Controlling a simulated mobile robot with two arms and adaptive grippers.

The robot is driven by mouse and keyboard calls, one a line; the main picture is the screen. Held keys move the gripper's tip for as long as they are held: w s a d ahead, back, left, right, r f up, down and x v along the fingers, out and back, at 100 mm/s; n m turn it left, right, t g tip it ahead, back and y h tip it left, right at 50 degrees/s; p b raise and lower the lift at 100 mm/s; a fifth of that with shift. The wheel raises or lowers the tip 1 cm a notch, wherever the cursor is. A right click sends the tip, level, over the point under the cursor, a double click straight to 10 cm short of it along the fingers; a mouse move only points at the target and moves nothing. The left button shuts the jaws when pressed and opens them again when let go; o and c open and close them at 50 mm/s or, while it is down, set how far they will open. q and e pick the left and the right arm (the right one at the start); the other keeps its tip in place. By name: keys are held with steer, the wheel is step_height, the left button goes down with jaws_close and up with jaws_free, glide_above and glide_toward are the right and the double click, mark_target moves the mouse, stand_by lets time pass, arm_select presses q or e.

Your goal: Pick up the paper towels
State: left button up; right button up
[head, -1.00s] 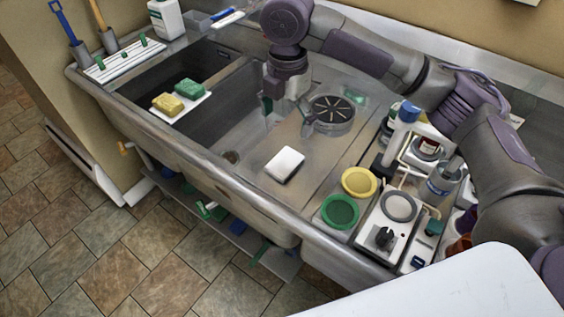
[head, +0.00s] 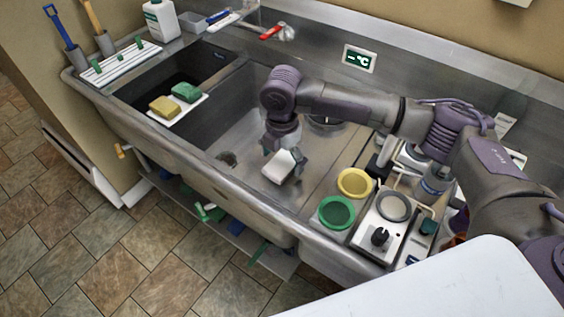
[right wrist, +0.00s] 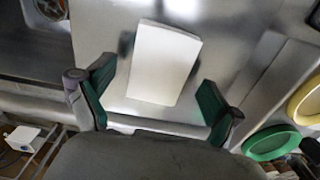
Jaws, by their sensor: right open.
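The paper towels, a white rectangular block (head: 279,168), lie on the grey metal surface in the middle of the sink unit. They also show in the right wrist view (right wrist: 163,62) as a plain white stack. My right gripper (head: 285,156) is over the block from behind, pointing down. In the right wrist view its two green-padded fingers (right wrist: 156,98) are spread wide, with the near end of the block between and just beyond them and gaps on both sides. It is open and holds nothing. My left gripper is not in view.
A yellow ring-shaped lid (head: 355,182) and a green one (head: 337,211) sit to the right, beside a white device (head: 386,236). A yellow sponge (head: 165,106) and a green sponge (head: 186,92) lie on a white tray at the left basin. A raised front rim (head: 240,186) borders the sink.

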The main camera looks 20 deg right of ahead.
mark_target(282, 163)
steer(key=shift+f, duration=0.35)
steer(key=c, duration=0.8)
steer(key=shift+r, duration=0.1)
steer(key=shift+r+p, duration=0.65)
steer(key=shift+p, duration=0.2)
step_height(282, 163, up, 4)
steer(key=p, duration=0.4)
steer(key=shift+f, duration=0.2)
steer(key=s+d+r+p, duration=0.2)
steer(key=d+r+p, duration=0.4)
steer(key=d+p, duration=0.4)
steer(key=shift+s+d, duration=0.35)
steer(key=shift+d, duration=0.35)
